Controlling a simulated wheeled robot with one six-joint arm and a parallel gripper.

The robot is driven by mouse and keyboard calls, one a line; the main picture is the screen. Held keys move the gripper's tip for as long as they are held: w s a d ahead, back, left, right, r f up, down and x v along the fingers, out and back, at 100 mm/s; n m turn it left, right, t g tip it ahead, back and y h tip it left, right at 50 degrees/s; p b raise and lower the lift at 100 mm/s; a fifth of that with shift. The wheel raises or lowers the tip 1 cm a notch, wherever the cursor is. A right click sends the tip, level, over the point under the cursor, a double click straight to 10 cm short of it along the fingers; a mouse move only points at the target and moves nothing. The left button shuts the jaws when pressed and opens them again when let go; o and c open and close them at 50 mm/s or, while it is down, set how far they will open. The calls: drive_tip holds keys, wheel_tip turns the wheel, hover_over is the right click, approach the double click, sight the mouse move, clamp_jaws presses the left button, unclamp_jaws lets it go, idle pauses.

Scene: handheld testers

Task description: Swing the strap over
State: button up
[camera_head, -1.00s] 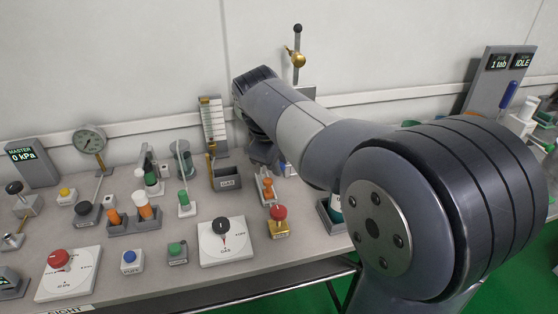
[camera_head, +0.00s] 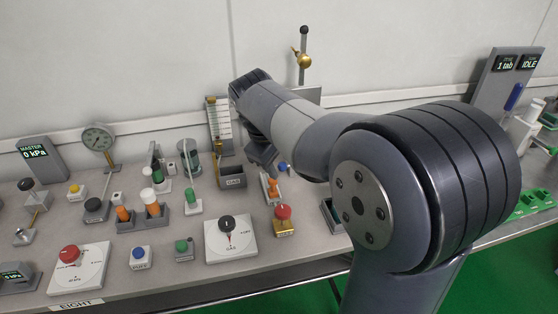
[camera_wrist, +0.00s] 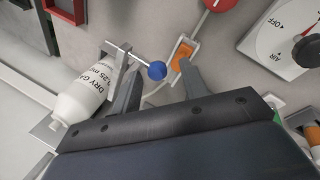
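In the wrist view a white bottle (camera_wrist: 82,98) marked DRY GAS stands in a grey holder. A thin metal bar ending in a blue ball (camera_wrist: 157,70) reaches out from a grey bracket (camera_wrist: 116,66) beside the bottle's top; I cannot tell for sure whether this is the strap. My gripper (camera_wrist: 160,66) is open, with its two fingers apart on either side of the blue ball as seen here. I cannot tell whether either finger touches it. In the head view my gripper (camera_head: 263,158) is small and partly hidden by my arm, above the bench's back part.
An orange rocker switch (camera_wrist: 183,55) sits close by the right finger. A dial plate (camera_wrist: 285,35) and a red knob (camera_wrist: 218,4) lie beyond. In the head view the bench (camera_head: 180,270) holds several knobs, buttons and a grey bin (camera_head: 232,178).

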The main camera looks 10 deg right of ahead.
drive_tip(key=shift+r, duration=0.1)
drive_tip(key=p+v, duration=0.2)
drive_tip(key=v, duration=0.8)
drive_tip(key=shift+r+p, duration=0.3)
drive_tip(key=shift+p, duration=0.1)
drive_tip(key=shift+a, duration=0.1)
drive_tip(key=b+x, duration=0.3)
drive_tip(key=x, duration=0.8)
drive_tip(key=shift+f, duration=0.15)
drive_tip(key=shift+s+d+r+n+b, duration=0.2)
drive_tip(key=shift+d+n+b, duration=0.2)
drive_tip(key=shift+b, duration=0.1)
drive_tip(key=shift+a+r, duration=0.1)
